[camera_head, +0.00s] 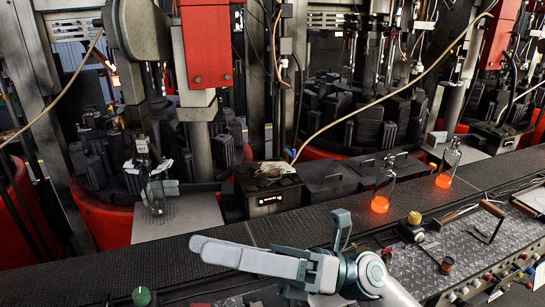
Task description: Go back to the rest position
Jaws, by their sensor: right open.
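My right gripper (268,230) is in the lower middle of the head view, above the front walkway and workbench. Its arm comes in from the bottom right. Its two fingers are spread wide apart, one pointing left and the other up, with nothing between them. My left gripper is not in view. Two clear bottles with glowing orange bottoms, one nearer (382,187) and one farther right (448,166), stand upright on the dark conveyor (330,212), apart from the gripper. A clear bottle (153,190) without glow is at the left by the machine, over a pale plate (180,219).
Red and black mould machines (207,45) line the back. A dark box (268,189) with light scraps on top sits behind the conveyor. A bench (455,243) with hand tools, a brass-coloured knob (414,218) and control buttons lies front right. A green knob (141,296) is front left.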

